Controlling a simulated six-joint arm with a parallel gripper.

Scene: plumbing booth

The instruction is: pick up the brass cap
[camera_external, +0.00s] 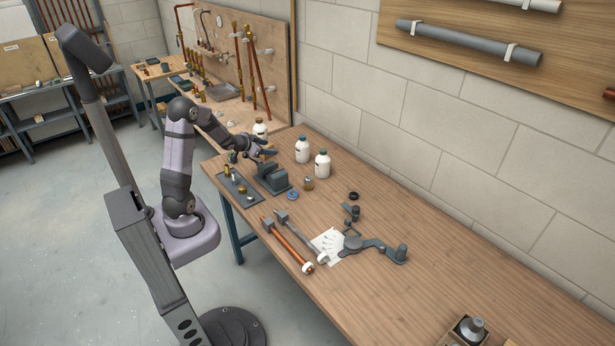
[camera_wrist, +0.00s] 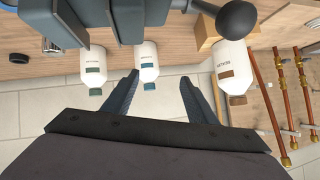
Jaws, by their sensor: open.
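Several small brass-coloured and silvery fittings stand on a dark tray (camera_external: 226,184) on the workbench. I cannot tell for sure which one is the brass cap. A short brass-coloured piece (camera_external: 308,184) also stands on the bench, right of the grey vise (camera_external: 272,178). My gripper (camera_external: 266,148) is above the far side of the tray and vise, its fingers apart and pointing right toward the wall. In the wrist view my gripper (camera_wrist: 160,88) has two spread fingers with nothing held between them. The brass cap is not identifiable in that view.
White bottles stand near the wall, one (camera_external: 302,150) beside another (camera_external: 322,164). A blue roll (camera_external: 292,195), wrenches and a grey pipe tool (camera_external: 372,244) lie to the right. In the wrist view the vise (camera_wrist: 140,18) is close above the fingers.

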